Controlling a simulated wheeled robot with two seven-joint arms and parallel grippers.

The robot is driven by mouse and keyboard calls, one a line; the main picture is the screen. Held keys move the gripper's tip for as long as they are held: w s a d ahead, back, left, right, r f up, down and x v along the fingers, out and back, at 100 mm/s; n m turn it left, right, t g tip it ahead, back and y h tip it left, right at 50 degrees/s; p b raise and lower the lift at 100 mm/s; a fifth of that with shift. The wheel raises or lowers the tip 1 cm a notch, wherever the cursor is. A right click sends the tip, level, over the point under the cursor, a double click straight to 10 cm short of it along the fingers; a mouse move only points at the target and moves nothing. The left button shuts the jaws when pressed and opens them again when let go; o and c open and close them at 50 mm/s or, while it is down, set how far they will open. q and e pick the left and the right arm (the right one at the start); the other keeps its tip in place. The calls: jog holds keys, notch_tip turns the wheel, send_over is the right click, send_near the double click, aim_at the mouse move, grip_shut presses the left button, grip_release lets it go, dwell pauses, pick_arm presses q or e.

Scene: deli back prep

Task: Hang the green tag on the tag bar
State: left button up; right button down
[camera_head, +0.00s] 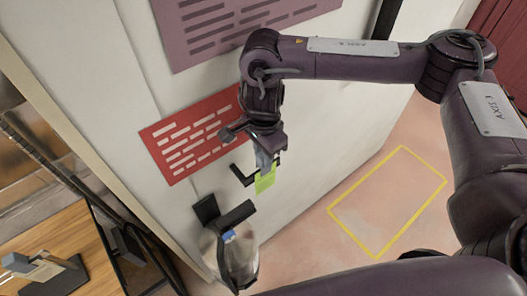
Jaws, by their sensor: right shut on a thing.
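The green tag (265,181) is a small bright yellow-green piece hanging just below my right gripper (267,163). My right arm comes in from the right, and its gripper is shut on the tag's upper end. A dark, thin bent bar (240,177) stands out from the white wall just left of the tag and looks like the tag bar. Part of it lies close to the gripper, and I cannot tell whether the tag touches it. My left gripper is not in view.
A red notice (178,144) and a purple notice (205,40) are on the white wall. Below the tag, a shiny rounded metal object (238,262) sits by black brackets (206,208). A yellow-outlined floor rectangle (404,147) lies clear at right. A wooden surface (40,238) is at lower left.

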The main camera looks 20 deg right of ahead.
jog(key=shift+f+b, duration=0.5)
jog(key=shift+f, duration=0.15)
jog(key=c, duration=1.1)
grip_release()
jog(key=shift+r+p, duration=3.65)
jog(key=shift+r, duration=0.4)
notch_tip(320, 180, up, 8)
jog(key=b, duration=0.1)
jog(key=shift+f, duration=0.15)
